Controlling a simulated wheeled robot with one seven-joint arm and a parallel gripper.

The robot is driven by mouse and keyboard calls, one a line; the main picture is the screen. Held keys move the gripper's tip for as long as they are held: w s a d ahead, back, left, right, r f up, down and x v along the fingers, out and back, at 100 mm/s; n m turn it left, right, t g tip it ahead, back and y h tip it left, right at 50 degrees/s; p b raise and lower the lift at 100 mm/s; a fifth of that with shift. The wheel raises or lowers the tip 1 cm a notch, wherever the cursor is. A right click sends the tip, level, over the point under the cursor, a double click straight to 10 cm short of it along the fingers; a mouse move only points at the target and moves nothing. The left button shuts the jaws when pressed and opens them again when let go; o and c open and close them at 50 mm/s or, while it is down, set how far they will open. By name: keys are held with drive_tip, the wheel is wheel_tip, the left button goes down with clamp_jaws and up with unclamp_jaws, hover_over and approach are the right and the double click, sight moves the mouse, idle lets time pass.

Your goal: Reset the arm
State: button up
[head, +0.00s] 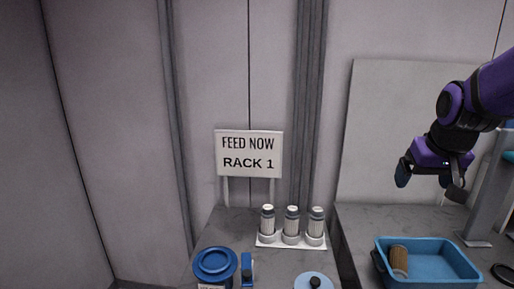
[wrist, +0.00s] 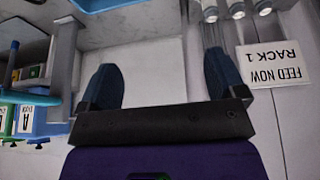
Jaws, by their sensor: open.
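My gripper (head: 430,180) hangs from my purple and black arm at the right of the head view, above and behind the blue tray. It is apart from everything around it. In the wrist view my gripper (wrist: 164,85) shows two dark blue fingers spread wide, with nothing between them.
A blue tray (head: 430,282) holding a brown ridged item (head: 399,260) stands below my gripper. A grey post (head: 487,195) rises close on the right.

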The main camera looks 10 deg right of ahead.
drive_tip(key=s+a+r+n+y, duration=0.1)
drive_tip(key=s+a+r+n, duration=0.2)
drive_tip(key=s+a, duration=0.7)
drive_tip(key=shift+s+a+r+t+y, duration=0.35)
drive_tip(key=shift+s+r, duration=0.4)
drive_tip(key=shift+s, duration=0.2)
idle(0.7)
